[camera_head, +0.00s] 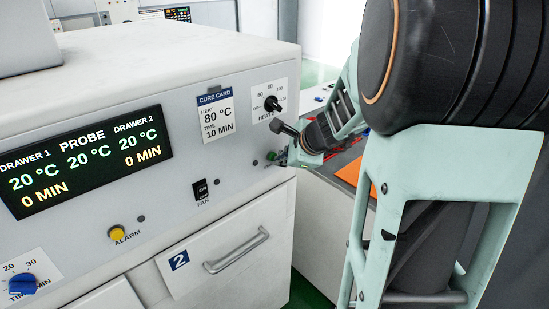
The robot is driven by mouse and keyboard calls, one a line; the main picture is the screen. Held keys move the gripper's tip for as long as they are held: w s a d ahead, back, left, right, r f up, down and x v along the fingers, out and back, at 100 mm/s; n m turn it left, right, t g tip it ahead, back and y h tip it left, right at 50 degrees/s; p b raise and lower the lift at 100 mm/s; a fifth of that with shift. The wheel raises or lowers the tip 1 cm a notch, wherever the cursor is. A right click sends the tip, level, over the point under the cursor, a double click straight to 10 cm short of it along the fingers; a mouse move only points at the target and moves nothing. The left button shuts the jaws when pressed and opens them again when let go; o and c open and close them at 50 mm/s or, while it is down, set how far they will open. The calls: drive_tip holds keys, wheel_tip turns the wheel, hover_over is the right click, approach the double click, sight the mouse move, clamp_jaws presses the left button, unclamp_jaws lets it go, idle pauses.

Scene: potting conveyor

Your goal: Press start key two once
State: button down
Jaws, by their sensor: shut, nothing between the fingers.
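The oven-like unit's white front panel (225,170) fills the left and middle of the head view. A small green key (271,156) sits near the panel's right end, below the heat knob (272,104). No readable label shows beside this key, so I cannot tell if it is start key two. My gripper (284,128) is shut and empty, at the panel's right end. Its dark tip shows just above and right of the green key. I cannot tell whether it touches the panel. My arm hides what lies to the right.
The display (88,160) reads 20 °C and 0 MIN for both drawers. A fan switch (201,190), yellow alarm button (116,233) and blue timer knob (22,284) are on the panel. Drawer 2's handle (237,251) sticks out below. An orange sheet (352,172) lies right.

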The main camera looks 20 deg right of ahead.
drive_tip(key=shift+w+a, duration=0.1)
drive_tip(key=shift+w, duration=0.15)
drive_tip(key=shift+s, duration=0.1)
idle(0.3)
drive_tip(key=shift+s+d+b, duration=0.3)
drive_tip(key=shift+s, duration=0.45)
drive_tip(key=s, duration=0.1)
drive_tip(key=s+d, duration=0.1)
drive_tip(key=s, duration=0.1)
drive_tip(key=s+b, duration=0.1)
drive_tip(key=shift+s+d, duration=0.35)
drive_tip(key=shift+s, duration=0.05)
idle(0.4)
